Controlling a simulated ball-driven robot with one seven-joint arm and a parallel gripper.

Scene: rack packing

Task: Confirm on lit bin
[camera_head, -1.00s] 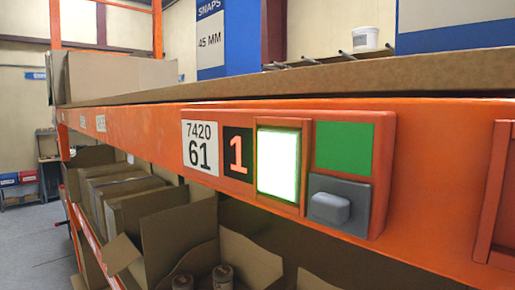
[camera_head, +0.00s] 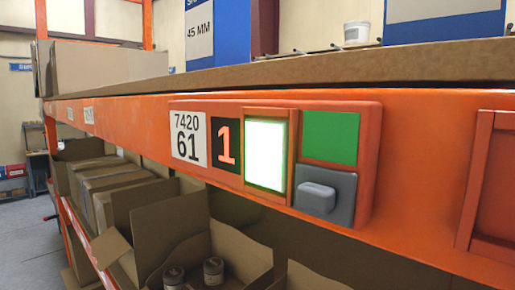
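An orange bin module (camera_head: 375,150) is fixed to the front of the orange shelf beam. From left to right it carries a white label reading 7420 61 (camera_head: 188,138), a dark display showing 1 (camera_head: 226,146), a brightly lit white button panel with a greenish edge (camera_head: 266,154), and a green square (camera_head: 331,137). Below the green square is a grey block with a raised knob (camera_head: 322,200). My gripper is not in view, and nothing touches the module.
The orange beam (camera_head: 425,170) runs across the view under a brown shelf board (camera_head: 300,72). Below are open cardboard boxes (camera_head: 165,225), one with jars (camera_head: 213,270). Another orange frame (camera_head: 490,185) is at the right edge. A box (camera_head: 110,66) stands on the shelf at left.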

